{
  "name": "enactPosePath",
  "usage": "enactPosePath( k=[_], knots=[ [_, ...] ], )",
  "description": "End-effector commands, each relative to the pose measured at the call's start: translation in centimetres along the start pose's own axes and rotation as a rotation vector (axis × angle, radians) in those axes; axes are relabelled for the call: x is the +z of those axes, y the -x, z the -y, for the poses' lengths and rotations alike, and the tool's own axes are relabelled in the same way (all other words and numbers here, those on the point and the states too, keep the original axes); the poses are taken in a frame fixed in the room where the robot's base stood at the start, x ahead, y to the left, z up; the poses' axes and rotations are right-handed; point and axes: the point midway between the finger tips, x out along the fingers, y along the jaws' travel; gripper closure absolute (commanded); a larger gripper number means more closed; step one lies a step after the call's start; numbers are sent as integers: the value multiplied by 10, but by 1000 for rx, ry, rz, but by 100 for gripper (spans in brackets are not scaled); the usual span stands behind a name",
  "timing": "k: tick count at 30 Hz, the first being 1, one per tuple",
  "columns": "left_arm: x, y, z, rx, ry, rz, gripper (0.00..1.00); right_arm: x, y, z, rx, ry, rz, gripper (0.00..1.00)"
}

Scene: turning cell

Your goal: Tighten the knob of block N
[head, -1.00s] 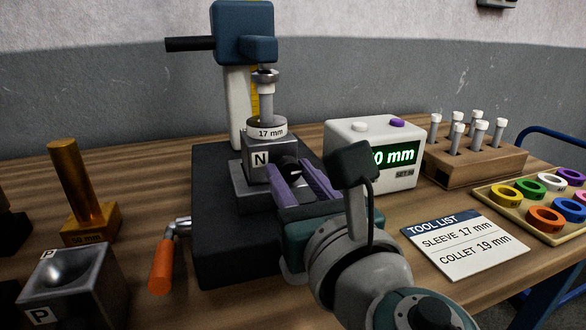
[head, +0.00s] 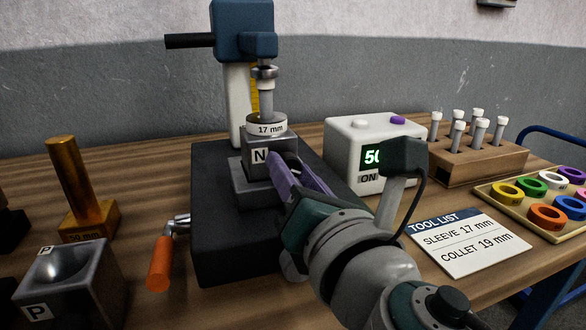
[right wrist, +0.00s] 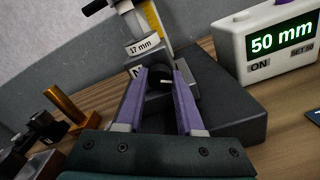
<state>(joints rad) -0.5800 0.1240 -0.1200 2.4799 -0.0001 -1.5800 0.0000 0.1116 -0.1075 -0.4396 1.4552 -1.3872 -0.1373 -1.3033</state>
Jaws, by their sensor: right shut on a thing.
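Block N (head: 258,154) is a grey steel block with an N label on a dark base under the press. Its black knob (right wrist: 158,77) shows in the right wrist view between my purple fingers; in the head view my gripper hides it. My right gripper (head: 286,163) reaches in from the right, its fingers rolled on edge and shut on the knob; it also shows in the right wrist view (right wrist: 160,84). A white 17 mm ring (head: 267,127) sits on top of the block, with the steel press spindle (head: 265,98) standing in it. My left gripper is not in view.
A white display box (head: 345,152) reading 50 mm and ON stands right of the press. An orange-handled lever (head: 160,262) is at the left front. Block P (head: 70,285) and a brass post (head: 72,185) stand left. A tool list card (head: 465,243) lies right.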

Motion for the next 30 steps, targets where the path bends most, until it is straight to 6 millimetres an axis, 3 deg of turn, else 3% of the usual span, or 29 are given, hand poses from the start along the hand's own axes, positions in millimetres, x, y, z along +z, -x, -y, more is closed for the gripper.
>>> enactPosePath(
  k=[9,23,24,30],
  knots=[
    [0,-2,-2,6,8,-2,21,1,0,0,1,-106,1,100],
    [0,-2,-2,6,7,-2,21,1,0,0,1,-118,2,100],
    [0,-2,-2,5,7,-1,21,1,0,0,1,-118,2,60],
    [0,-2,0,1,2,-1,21,1,0,0,1,-118,1,38]
  ],
)
